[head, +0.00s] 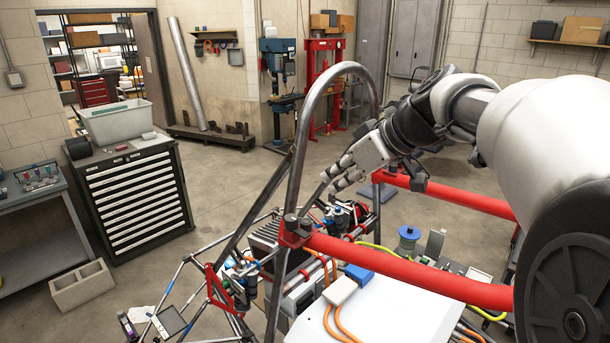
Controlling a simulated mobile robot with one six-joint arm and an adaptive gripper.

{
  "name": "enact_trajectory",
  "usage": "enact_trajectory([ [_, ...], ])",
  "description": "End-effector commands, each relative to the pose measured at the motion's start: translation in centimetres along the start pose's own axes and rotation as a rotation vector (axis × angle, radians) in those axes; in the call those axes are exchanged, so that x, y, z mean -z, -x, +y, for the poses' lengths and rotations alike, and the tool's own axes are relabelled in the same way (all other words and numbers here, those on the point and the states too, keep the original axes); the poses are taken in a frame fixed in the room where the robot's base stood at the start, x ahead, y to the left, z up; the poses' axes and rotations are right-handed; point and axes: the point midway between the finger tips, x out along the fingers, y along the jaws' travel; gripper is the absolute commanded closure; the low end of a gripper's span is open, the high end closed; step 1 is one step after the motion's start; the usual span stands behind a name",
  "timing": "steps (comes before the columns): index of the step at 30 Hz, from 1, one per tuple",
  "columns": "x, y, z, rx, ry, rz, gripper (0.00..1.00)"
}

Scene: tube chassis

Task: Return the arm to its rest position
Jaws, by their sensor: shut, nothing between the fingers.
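My arm reaches in from the right edge of the head view, across the tube chassis (325,95). My gripper (332,182) is at its end, white and grey, pointing down and to the left. Its fingers are close together with nothing visible between them. It is in the picture beside the chassis's bent grey hoop, over the equipment inside the frame. I cannot tell whether it touches anything there. The arm's larger links hide part of the chassis's right side.
Red tubes (410,272) run along the chassis, with a white panel (385,315) and orange cables in front. A drawer cabinet (137,200) holding a grey bin (115,122) stands left. A concrete block (82,287) lies on the floor. Floor behind the chassis is partly open.

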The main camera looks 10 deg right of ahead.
Motion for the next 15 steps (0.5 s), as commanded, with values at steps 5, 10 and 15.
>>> enact_trajectory([
  [5,-5.8,-1.2,-5.6,-0.016,-0.101,-0.098,1.00],
  [10,-16.7,-2.7,-12.7,-0.101,-0.265,-0.241,1.00],
  [15,-27.6,-3.9,-17.3,-0.222,-0.401,-0.327,1.00],
])
